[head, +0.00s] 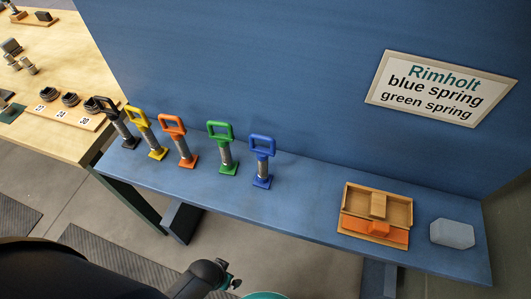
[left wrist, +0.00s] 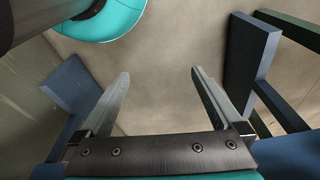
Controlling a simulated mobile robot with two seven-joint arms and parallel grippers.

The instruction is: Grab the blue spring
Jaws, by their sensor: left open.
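The blue spring (head: 262,160) stands upright on a blue bench, with a blue loop handle on top and a blue foot. It is the rightmost in a row of springs. The green spring (head: 222,148) stands just left of it. Orange (head: 178,140), yellow (head: 147,132) and black (head: 118,124) springs stand further left. My left gripper (left wrist: 158,85) is open and empty in the left wrist view, with floor between its fingers. No spring shows in that view. My right gripper is not in view.
The blue bench (head: 320,190) has bare room right of the blue spring. A wooden tray (head: 409,218) with an orange piece and a grey block (head: 452,234) lie further right. A sign (head: 440,88) is on the wall behind. A wooden table (head: 75,135) stands left.

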